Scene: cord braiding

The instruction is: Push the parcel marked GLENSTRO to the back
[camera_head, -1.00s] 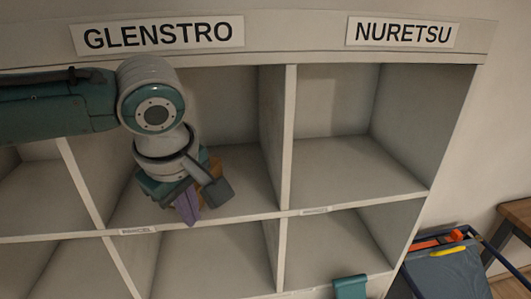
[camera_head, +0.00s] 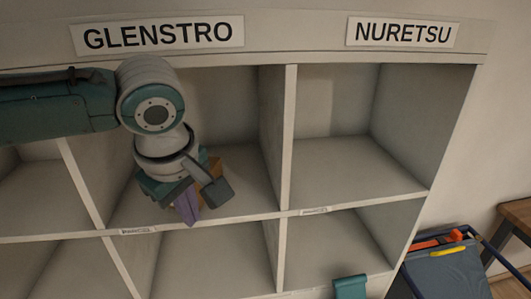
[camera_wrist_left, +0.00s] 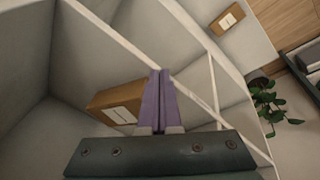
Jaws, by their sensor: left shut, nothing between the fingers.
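The wide sign GLENSTRO (camera_head: 158,36) is above the shelf's upper middle compartment. In that compartment a brown cardboard parcel (camera_head: 211,170) shows only partly behind my left gripper. In the left wrist view the parcel (camera_wrist_left: 112,103) has a pale label and lies to the left of the fingers. My left gripper (camera_head: 190,217) points down at the front of the compartment, its purple fingers shut and empty. The fingers also show in the left wrist view (camera_wrist_left: 158,78), overlapping the parcel's right end; I cannot tell whether they touch it. My right gripper does not show.
The compartment under the sign NURETSU (camera_head: 404,32) is empty. An upright divider (camera_head: 288,140) separates the two. Another labelled brown box (camera_wrist_left: 227,19) and a plant (camera_wrist_left: 266,100) show in the left wrist view. A blue-grey bin (camera_head: 446,272) stands right of the shelf.

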